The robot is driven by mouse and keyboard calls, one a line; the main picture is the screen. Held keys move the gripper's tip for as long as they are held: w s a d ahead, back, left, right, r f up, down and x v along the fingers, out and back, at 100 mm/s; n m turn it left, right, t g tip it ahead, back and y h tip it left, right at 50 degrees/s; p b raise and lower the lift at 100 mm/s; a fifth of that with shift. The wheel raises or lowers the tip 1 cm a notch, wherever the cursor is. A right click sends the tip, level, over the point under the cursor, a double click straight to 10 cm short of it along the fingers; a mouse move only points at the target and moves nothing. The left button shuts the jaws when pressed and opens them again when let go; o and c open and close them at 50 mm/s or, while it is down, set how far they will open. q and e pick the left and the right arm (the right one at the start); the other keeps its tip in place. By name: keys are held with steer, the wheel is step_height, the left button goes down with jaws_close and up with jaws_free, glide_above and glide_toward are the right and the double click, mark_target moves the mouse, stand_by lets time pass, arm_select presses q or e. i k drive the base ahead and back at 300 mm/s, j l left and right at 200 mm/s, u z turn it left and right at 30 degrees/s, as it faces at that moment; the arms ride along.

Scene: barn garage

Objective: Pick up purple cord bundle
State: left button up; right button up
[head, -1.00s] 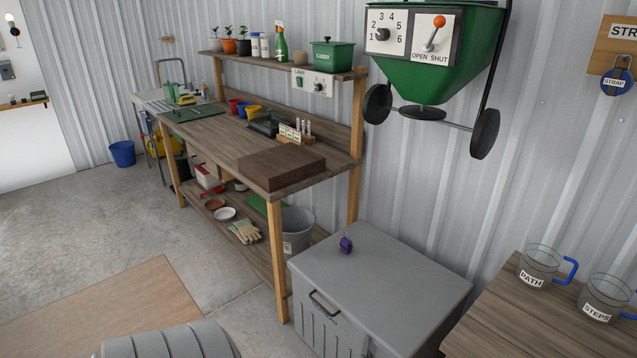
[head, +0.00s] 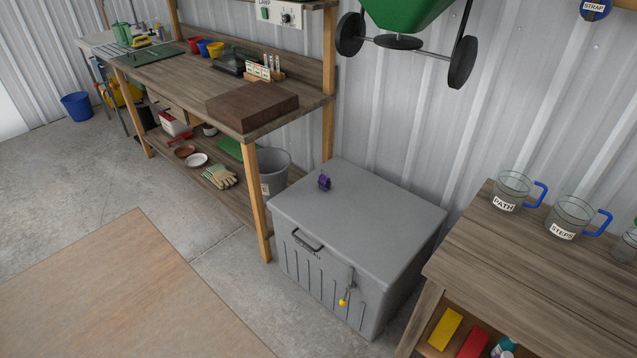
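The purple cord bundle (head: 324,182) is a small dark purple coil. It lies on the grey lid of a storage chest (head: 365,215), toward the lid's back left. The chest has a dark handle on its front and a small yellow-tipped item hanging at its front right. The lid looks shut, and nothing else lies on it. Neither of my grippers shows in the head view.
A wooden workbench (head: 190,85) stands left of the chest, with a grey bucket (head: 272,170) under its near end. A wooden table (head: 500,245) with labelled measuring cups (head: 512,190) stands at right. A green hopper (head: 410,12) hangs above. Floor in front is open.

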mark_target(324, 183)
steer(key=i+j+z, duration=0.3)
steer(key=i+j, duration=0.45)
steer(key=j, duration=0.15)
